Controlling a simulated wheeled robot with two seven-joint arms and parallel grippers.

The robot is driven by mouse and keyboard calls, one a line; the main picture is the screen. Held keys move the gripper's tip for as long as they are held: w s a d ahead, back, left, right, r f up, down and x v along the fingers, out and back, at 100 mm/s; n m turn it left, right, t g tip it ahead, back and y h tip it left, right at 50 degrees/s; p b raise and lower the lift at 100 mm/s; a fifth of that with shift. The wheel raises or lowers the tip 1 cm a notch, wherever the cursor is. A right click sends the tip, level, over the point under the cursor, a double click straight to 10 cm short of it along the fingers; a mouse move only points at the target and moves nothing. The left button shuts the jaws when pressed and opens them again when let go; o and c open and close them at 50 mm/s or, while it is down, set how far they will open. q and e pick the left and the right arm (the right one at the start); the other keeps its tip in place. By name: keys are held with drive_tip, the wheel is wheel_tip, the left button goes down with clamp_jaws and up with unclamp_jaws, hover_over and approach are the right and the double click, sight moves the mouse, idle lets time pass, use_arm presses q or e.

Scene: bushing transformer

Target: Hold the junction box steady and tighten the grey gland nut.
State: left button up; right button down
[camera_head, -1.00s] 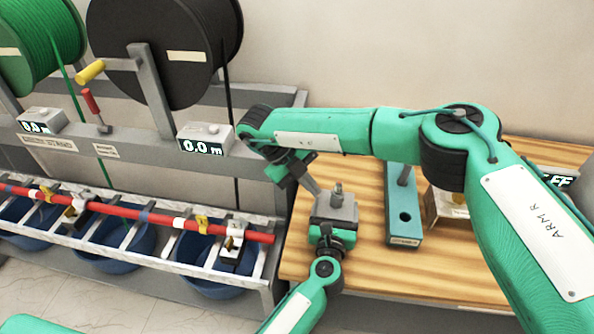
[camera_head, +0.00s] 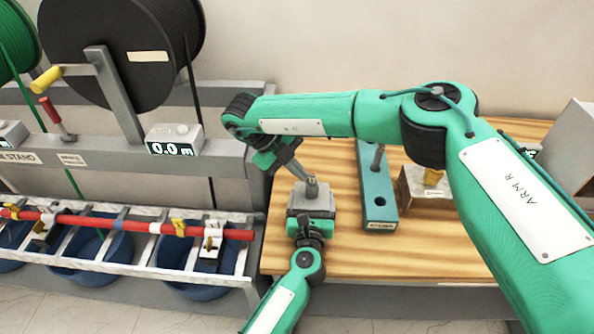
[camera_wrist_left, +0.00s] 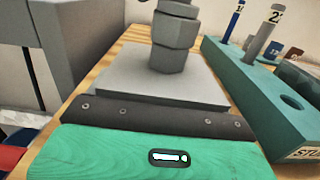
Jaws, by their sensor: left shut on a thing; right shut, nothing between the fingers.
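The grey junction box (camera_head: 302,203) sits upright near the front left of the wooden bench. The grey gland nut (camera_head: 312,189) stands on top of it. In the left wrist view the box (camera_wrist_left: 135,75) and the stacked hex nut (camera_wrist_left: 172,55) show close up. My left gripper (camera_head: 314,226) is shut on the front side of the box, and its green and black part (camera_wrist_left: 160,118) fills the bottom of the wrist view. My right gripper (camera_head: 303,174) is shut and empty, tilted down from the upper left, its tip at the nut. I cannot tell whether it touches.
A teal rack (camera_head: 377,190) with a hole and upright tools stands right of the box. A grey box with a yellow top (camera_head: 425,187) is further right. The cable stand (camera_head: 130,160) with its reel and red rod borders the bench on the left.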

drive_tip(key=shift+w+d, duration=0.9)
drive_tip(key=shift+d, duration=0.05)
idle(0.8)
use_arm(q)
drive_tip(key=shift+a, duration=0.1)
